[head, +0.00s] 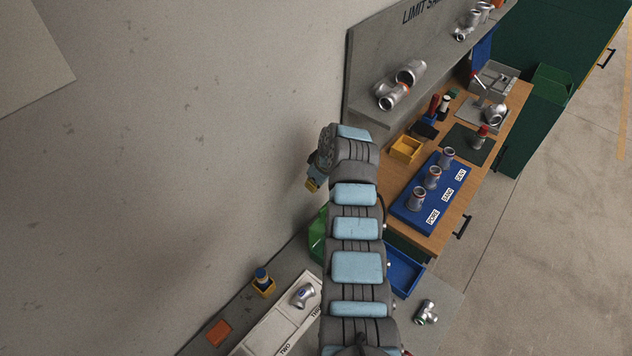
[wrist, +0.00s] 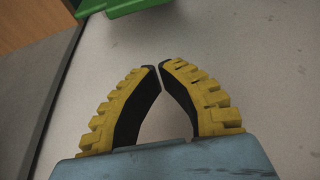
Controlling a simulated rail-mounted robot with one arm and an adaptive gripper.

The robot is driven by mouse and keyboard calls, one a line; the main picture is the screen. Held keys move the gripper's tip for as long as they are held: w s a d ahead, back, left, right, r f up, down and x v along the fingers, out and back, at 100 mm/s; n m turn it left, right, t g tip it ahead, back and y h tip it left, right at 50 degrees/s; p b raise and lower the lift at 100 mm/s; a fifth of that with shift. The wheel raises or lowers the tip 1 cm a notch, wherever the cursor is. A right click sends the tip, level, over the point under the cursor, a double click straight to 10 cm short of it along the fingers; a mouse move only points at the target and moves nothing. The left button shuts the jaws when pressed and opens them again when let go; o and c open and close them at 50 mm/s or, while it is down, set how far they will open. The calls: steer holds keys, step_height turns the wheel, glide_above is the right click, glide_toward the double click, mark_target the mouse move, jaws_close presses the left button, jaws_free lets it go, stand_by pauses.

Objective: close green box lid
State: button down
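A green box (head: 318,235) shows in the head view just left of my arm, beside the wooden bench. My arm covers most of it, so I cannot tell how its lid stands. In the wrist view, a green edge (wrist: 130,7) shows at the top left, beyond my fingertips and apart from them. My gripper (wrist: 160,68) has its two yellow, black-lined fingers brought together at the tips, with only a thin gap and nothing between them. In the head view, my gripper (head: 313,184) is partly hidden behind the arm's end, near the wall.
The wooden bench (head: 515,110) holds a blue tray (head: 400,210) with several metal castings, and a yellow bin (head: 405,148). A blue bin (head: 405,272) is right of my arm. A white tray (head: 270,330) lies lower left. Another green container (head: 553,80) stands at the right.

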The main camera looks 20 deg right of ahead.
step_height(320, 180, down, 6)
steer(key=s+p, duration=0.1)
steer(key=p, duration=0.1)
steer(key=shift+s+d+f, duration=0.15)
steer(key=shift+d, duration=0.3)
stand_by(1.1)
steer(key=shift+s+f+p, duration=0.1)
steer(key=shift+p, duration=0.2)
